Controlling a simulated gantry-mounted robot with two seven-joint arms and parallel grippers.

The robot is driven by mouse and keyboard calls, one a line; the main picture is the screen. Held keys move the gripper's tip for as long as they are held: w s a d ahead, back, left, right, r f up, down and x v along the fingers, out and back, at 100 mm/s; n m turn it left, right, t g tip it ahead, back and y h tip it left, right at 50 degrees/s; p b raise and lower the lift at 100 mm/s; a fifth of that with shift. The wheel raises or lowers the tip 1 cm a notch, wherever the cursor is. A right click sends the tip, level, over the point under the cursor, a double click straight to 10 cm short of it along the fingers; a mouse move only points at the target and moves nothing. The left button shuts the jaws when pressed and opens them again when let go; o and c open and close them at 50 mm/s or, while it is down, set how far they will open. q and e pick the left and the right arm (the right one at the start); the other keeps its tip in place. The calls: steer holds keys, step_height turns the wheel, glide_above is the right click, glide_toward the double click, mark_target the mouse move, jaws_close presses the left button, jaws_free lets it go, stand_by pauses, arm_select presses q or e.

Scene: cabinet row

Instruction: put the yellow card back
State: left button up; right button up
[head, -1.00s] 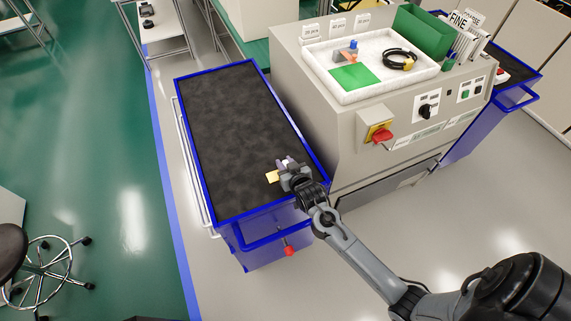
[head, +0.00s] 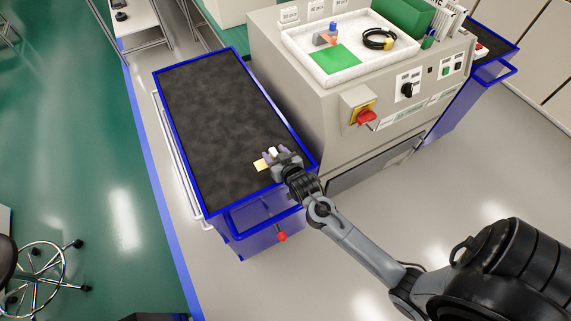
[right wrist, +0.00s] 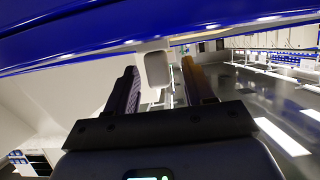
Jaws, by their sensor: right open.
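A small flat yellow piece, which looks like the yellow card (head: 260,165), shows over the near end of the blue cart's dark top. It is right beside the fingers of my right gripper (head: 272,155); I cannot tell whether it touches them. The right gripper is open. In the right wrist view its two fingers (right wrist: 165,88) stand apart, with a pale rounded piece (right wrist: 157,68) visible between and beyond them. A small white piece also shows at the fingers in the head view. The right finger has a yellowish-brown face in the wrist view. My left gripper is not in view.
The blue cart (head: 238,58) has a mostly bare dark top. A beige machine (head: 300,100) with a red-handled switch (head: 366,116) stands close on its right. A white tray (head: 345,78) on it holds a green sheet, a black coil and small parts. A red knob (head: 281,237) hangs at the cart's front.

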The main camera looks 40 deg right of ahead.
steer(key=p+v, duration=0.1)
steer(key=v, duration=0.7)
steer(key=shift+s+r, duration=0.1)
steer(key=shift+s, duration=0.1)
steer(key=shift+s+a, duration=0.2)
steer(key=shift+s, duration=0.1)
steer(key=s+a+n+g+y, duration=0.2)
steer(key=s+a+g, duration=0.2)
steer(key=s, duration=0.5)
steer(key=s+a+n+g+y, duration=0.2)
steer(key=s+a+g, duration=0.3)
steer(key=s, duration=0.4)
steer(key=shift+a+n, duration=0.5)
steer(key=shift+n, duration=0.2)
